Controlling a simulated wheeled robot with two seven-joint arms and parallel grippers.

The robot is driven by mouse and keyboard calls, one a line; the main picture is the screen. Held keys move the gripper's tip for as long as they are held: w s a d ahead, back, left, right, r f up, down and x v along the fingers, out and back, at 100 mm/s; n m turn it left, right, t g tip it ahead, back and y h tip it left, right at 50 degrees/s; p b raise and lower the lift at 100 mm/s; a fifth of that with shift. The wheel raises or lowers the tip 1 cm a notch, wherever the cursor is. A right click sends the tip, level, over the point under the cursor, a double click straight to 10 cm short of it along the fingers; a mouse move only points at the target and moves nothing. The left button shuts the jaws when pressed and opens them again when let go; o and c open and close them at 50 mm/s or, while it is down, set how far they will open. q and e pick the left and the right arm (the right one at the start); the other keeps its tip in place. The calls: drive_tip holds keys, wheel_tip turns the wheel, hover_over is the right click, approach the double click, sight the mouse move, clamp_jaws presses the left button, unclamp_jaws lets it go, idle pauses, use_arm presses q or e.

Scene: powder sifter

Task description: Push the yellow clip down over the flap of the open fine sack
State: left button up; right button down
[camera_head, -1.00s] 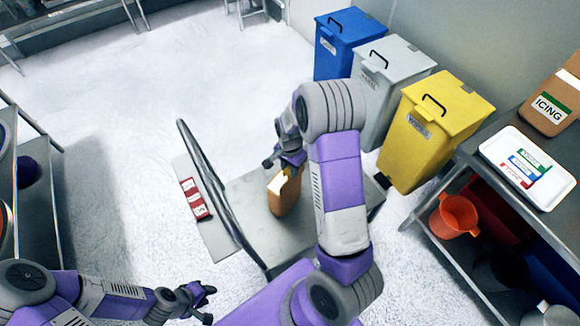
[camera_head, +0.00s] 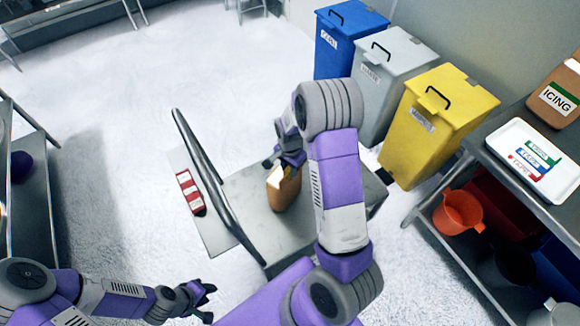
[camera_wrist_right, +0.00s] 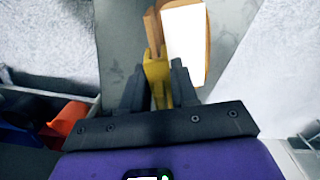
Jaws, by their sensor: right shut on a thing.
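The open fine sack (camera_head: 284,194) is brown and stands upright on the grey cart, its pale top facing up. In the right wrist view its white open mouth (camera_wrist_right: 185,45) shows, with a narrow brown flap (camera_wrist_right: 151,28) along its left side. My right gripper (camera_wrist_right: 157,88) is shut on the yellow clip (camera_wrist_right: 156,70), whose far end meets or overlaps the flap's near end. How far it sits over the flap is unclear. In the head view my right gripper (camera_head: 284,160) is just above the sack. My left gripper (camera_head: 207,302) is open and empty, away from the cart.
The cart (camera_head: 240,190) has a raised handle bar (camera_head: 205,175) and a red labelled item (camera_head: 190,191) at its left. Blue, grey and yellow bins (camera_head: 430,125) stand behind right. The right table holds a white tray (camera_head: 505,165) and an icing sack (camera_head: 555,98). Floor left is clear.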

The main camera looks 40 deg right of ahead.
drive_tip(key=shift+f, duration=0.1)
drive_tip(key=c, duration=0.8)
unclamp_jaws()
wheel_tip(320, 180, up, 8)
drive_tip(key=p, duration=0.3)
drive_tip(key=shift+f, duration=0.2)
drive_tip(key=shift+s+f, duration=0.1)
